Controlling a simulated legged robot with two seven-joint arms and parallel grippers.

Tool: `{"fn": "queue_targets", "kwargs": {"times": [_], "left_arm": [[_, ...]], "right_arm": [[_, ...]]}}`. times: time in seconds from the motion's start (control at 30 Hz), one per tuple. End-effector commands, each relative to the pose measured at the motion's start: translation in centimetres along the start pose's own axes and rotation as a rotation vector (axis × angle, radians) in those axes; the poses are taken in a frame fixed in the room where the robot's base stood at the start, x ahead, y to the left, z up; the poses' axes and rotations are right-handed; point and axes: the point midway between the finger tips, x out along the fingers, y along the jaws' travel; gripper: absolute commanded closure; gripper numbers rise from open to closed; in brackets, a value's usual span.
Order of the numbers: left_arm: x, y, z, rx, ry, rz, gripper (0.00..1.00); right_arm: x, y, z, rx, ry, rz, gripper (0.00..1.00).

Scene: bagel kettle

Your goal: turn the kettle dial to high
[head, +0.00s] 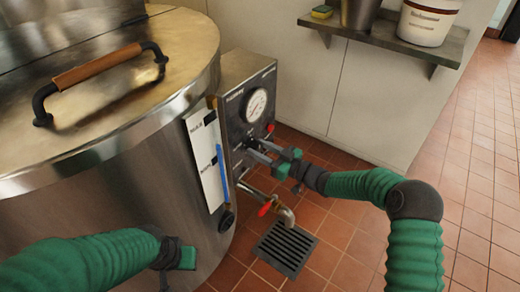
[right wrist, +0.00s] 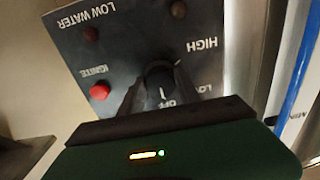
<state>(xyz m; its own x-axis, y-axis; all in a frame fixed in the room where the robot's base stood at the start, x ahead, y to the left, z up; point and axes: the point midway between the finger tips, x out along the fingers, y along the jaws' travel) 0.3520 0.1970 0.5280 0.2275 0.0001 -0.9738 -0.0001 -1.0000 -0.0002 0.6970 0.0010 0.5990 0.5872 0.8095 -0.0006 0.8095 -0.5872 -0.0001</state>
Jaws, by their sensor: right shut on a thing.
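The kettle (head: 150,190) is a large steel vessel with a control box (head: 232,100) on its right side. My right gripper (head: 256,150) reaches the front of this box from the right. In the right wrist view, the black dial (right wrist: 160,72) sits between the fingers of my right gripper (right wrist: 150,95), which is shut on it. The panel labels appear upside down: HIGH above right of the dial, LOW to the right, OFF just below. A short white line shows by OFF; the fingers partly hide the dial. My left gripper (head: 182,256) is low beside the kettle; its fingers are unclear.
A gauge (head: 256,105) is above the dial. A red ignite button (right wrist: 100,91) is close to the fingers. A red-handled drain tap (head: 272,208) and floor grate (head: 286,248) lie below. A wall shelf (head: 390,38) holds containers. Tiled floor is clear at right.

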Motion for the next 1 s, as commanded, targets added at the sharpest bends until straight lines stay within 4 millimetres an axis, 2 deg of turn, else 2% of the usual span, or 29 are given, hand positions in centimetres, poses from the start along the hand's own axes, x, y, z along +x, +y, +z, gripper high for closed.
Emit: {"fn": "queue_targets", "kwargs": {"times": [0.03, 0.13, 0.17, 0.57, 1.0], "left_arm": [[0.00, 0.00, 0.00, 0.000, 0.000, 0.000, 1.00], [0.00, 0.00, 0.00, 0.000, 0.000, 0.000, 1.00], [0.00, 0.00, 0.00, 0.000, 0.000, 0.000, 1.00], [-0.07, 0.00, -0.01, 0.000, 0.000, 0.000, 1.00], [0.02, 0.00, 0.01, 0.000, 0.000, 0.000, 1.00]], "right_arm": [[-0.02, 0.04, 0.00, 0.000, 0.000, 0.001, 0.86], [-0.03, 0.05, 0.01, 0.000, 0.000, 0.001, 0.99], [-0.03, 0.05, 0.01, 0.000, 0.000, 0.001, 1.00], [0.02, 0.04, 0.00, -0.080, -0.001, 0.001, 1.00], [0.00, 0.03, 0.11, -0.438, -0.002, 0.000, 1.00]]}}
